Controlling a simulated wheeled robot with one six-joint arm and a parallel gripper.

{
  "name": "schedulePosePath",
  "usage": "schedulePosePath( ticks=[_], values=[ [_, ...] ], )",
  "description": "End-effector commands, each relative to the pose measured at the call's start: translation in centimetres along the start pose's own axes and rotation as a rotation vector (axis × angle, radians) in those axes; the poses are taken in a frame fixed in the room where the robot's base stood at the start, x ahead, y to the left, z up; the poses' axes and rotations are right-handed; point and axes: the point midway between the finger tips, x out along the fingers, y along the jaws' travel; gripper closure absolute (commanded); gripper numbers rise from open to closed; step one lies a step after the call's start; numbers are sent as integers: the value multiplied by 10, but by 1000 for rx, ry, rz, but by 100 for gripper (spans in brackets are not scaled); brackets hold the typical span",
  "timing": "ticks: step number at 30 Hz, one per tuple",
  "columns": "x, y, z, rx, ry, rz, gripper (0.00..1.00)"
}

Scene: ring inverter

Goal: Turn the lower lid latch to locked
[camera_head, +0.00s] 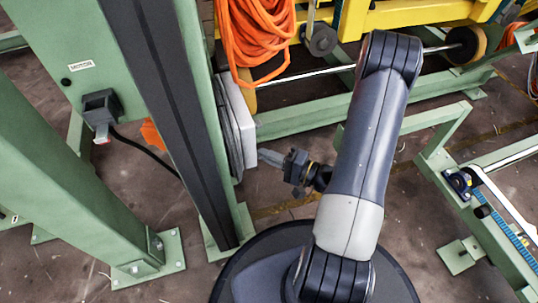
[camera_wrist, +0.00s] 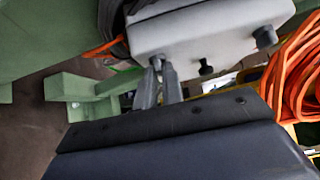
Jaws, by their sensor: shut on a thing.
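A light grey box (camera_head: 241,118) is mounted on the side of the green column, and its pale lid (camera_wrist: 215,30) fills the top of the wrist view. My gripper (camera_head: 262,157) reaches the lower part of this box from the right. In the wrist view my gripper (camera_wrist: 158,64) has its two fingertips close together at the lid's edge, shut on the lower lid latch. The fingertips cover most of that latch, so its turn angle cannot be told. A small black knob (camera_wrist: 206,67) and a larger dark latch (camera_wrist: 265,37) stand farther right on the lid, clear of the fingers.
Orange cable (camera_head: 262,35) hangs just above the box and shows at the right of the wrist view (camera_wrist: 295,75). The green column (camera_head: 165,90) stands left of the box. A green frame with a blue strip (camera_head: 505,225) is at the right. Some floor is bare below my arm.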

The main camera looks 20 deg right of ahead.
Motion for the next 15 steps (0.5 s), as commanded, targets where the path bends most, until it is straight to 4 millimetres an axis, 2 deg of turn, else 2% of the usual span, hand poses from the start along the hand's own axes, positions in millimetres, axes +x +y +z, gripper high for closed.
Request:
schedulePosePath(
  ticks=[12,13,15],
  values=[
    [0,0,2,-4,-7,-4,100],
    [0,0,2,-4,-7,-4,91],
    [0,0,2,-4,-7,-4,85]
  ],
)
